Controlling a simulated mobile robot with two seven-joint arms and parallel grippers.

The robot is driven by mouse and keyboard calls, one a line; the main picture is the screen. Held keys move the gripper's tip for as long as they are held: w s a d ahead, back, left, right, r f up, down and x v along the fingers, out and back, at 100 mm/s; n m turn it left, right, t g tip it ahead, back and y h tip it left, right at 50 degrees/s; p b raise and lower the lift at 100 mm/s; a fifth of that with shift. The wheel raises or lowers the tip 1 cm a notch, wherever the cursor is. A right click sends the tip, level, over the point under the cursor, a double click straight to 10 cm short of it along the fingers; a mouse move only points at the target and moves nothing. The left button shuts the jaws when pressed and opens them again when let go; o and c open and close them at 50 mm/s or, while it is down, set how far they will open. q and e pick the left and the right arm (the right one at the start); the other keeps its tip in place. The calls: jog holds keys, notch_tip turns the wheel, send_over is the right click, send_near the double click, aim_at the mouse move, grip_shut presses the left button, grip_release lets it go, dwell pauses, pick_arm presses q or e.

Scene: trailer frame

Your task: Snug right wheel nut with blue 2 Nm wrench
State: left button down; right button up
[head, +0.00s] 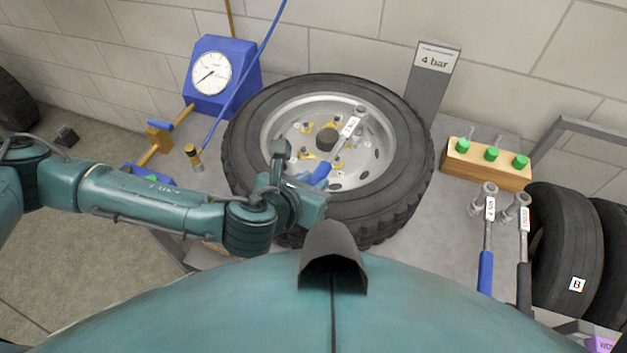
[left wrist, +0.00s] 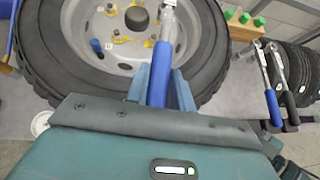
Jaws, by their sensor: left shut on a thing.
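My left gripper (head: 308,187) is shut on the blue handle of a silver wrench (head: 349,127). The wrench reaches over the wheel (head: 404,185), its head toward the upper right of the rim. A white label is on its shaft, too small to read. In the left wrist view the blue handle (left wrist: 158,78) sits between the fingers (left wrist: 160,92), and the wrench's head is out of frame. I cannot tell whether the wrench touches one. My right gripper is not in view.
A wooden block with green caps (head: 487,164), a "4 bar" sign (head: 433,75), a blue gauge (head: 221,78) and spare tyres (head: 560,240) surround the wheel.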

pick_arm(q)
jog(key=shift+w+a+m+g+h+p, duration=0.15)
jog(key=shift+w+a+m+h+p, duration=0.15)
jog(key=shift+a, duration=0.4)
jog(key=shift+w+a+m+g+h+p, duration=0.2)
jog(key=shift+w+a+m, duration=0.2)
jog(key=shift+a, duration=0.3)
jog(key=shift+w+a+f, duration=0.1)
jog(key=shift+a, duration=0.05)
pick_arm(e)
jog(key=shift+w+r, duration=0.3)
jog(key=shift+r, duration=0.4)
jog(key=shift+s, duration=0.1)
